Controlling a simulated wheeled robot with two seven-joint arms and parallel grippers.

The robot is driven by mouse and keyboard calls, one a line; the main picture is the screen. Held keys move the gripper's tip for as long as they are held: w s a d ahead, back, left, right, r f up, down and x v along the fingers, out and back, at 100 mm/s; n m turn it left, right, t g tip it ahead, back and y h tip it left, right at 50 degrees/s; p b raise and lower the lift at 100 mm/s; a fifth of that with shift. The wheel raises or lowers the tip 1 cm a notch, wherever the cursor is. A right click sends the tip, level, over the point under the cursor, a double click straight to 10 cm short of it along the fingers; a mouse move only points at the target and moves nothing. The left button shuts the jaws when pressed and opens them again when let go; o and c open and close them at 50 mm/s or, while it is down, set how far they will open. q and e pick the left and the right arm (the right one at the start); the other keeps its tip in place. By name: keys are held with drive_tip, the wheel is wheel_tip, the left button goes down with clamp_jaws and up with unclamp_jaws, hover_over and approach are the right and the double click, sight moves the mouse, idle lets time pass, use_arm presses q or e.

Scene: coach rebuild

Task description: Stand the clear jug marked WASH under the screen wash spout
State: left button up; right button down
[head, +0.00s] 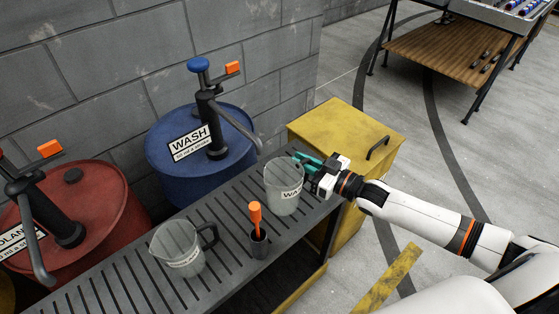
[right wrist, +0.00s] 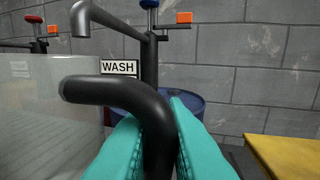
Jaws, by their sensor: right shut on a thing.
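The clear jug marked WASH (head: 284,190) is upright at the right end of the slatted bench in the head view. I cannot tell whether its base touches the slats. My right gripper (head: 313,166) is shut on its black handle (right wrist: 156,125), which lies between the teal fingers in the right wrist view. The clear wall of the jug (right wrist: 45,110) fills the left of that view. The screen wash spout (head: 240,128) curves down from the pump on the blue drum (head: 165,150). My left gripper is out of view.
A second clear jug (head: 178,248) and a dark cup with an orange-handled tool (head: 259,245) stand on the bench (head: 110,290), left of the WASH jug. A red drum (head: 100,210) with its own pump stands left. A yellow cabinet (head: 345,125) is behind my gripper.

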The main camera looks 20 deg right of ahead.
drive_tip(key=shift+w+a+f, duration=0.6)
drive_tip(key=shift+w+a, duration=0.05)
drive_tip(key=shift+w, duration=0.3)
drive_tip(key=shift+w+a+f, duration=0.55)
drive_tip(key=shift+w+a, duration=0.05)
drive_tip(key=shift+w, duration=0.4)
drive_tip(key=shift+w+a+f, duration=0.6)
drive_tip(key=shift+w+a, duration=0.05)
drive_tip(key=shift+w, duration=0.3)
drive_tip(key=shift+f, duration=0.2)
drive_tip(key=c, duration=1.5)
unclamp_jaws()
drive_tip(key=shift+o, duration=0.2)
drive_tip(key=shift+r, duration=0.1)
